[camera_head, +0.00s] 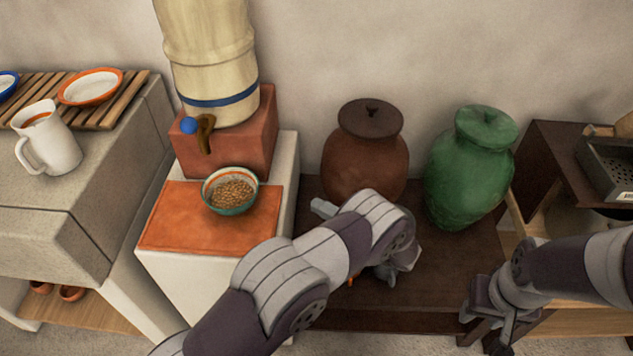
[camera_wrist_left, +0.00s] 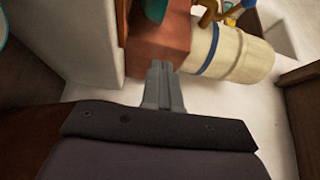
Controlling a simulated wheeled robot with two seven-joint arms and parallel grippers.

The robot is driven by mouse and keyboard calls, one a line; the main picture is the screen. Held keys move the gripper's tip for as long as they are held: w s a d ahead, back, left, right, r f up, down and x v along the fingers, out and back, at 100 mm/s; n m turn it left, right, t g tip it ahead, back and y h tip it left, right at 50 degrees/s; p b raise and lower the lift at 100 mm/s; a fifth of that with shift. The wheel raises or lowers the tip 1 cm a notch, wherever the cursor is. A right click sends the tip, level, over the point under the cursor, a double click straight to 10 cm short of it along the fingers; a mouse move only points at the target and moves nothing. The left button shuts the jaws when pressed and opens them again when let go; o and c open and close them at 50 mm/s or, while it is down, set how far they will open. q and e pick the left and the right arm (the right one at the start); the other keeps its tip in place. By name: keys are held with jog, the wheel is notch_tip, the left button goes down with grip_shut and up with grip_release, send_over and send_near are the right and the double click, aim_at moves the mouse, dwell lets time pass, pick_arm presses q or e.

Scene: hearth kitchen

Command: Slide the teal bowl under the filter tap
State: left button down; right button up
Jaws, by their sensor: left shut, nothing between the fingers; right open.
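The teal bowl (camera_head: 232,207), filled with small brown grains, sits upright on an orange mat (camera_head: 165,225). The brown filter tap (camera_head: 205,135) juts from the cream filter (camera_head: 208,60) above its terracotta block (camera_head: 250,145). The bowl is in front of the tap and slightly right of it. My left gripper (camera_head: 323,208) is shut and empty, right of the bowl and apart from it, partly hidden by my arm. Its closed fingers show in the left wrist view (camera_wrist_left: 160,85), pointing towards the block. My right gripper (camera_head: 485,328) is open and empty at lower right.
A brown lidded jar (camera_head: 365,150) and a green jar (camera_head: 470,165) stand on the dark bench to the right. A white jug (camera_head: 47,140) and an orange-rimmed plate (camera_head: 91,86) are on the left counter. The mat's left part is clear.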

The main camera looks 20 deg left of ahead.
aim_at(245, 206)
pick_arm(q)
jog(key=shift+g, duration=0.8)
jog(key=a, duration=0.8)
jog(key=s+a, duration=0.1)
jog(key=a, duration=0.3)
jog(key=shift+a, duration=0.3)
jog(key=shift+s+a, duration=0.25)
jog(key=shift+a, duration=0.05)
jog(key=shift+s+a+r, duration=0.1)
jog(key=shift+a, duration=0.05)
jog(key=s+a+p, duration=0.2)
jog(key=a+p, duration=0.1)
jog(key=shift+s+a, duration=0.1)
jog(key=shift+a, duration=0.2)
jog(key=shift+s+a, duration=0.2)
jog(key=shift+a, duration=0.1)
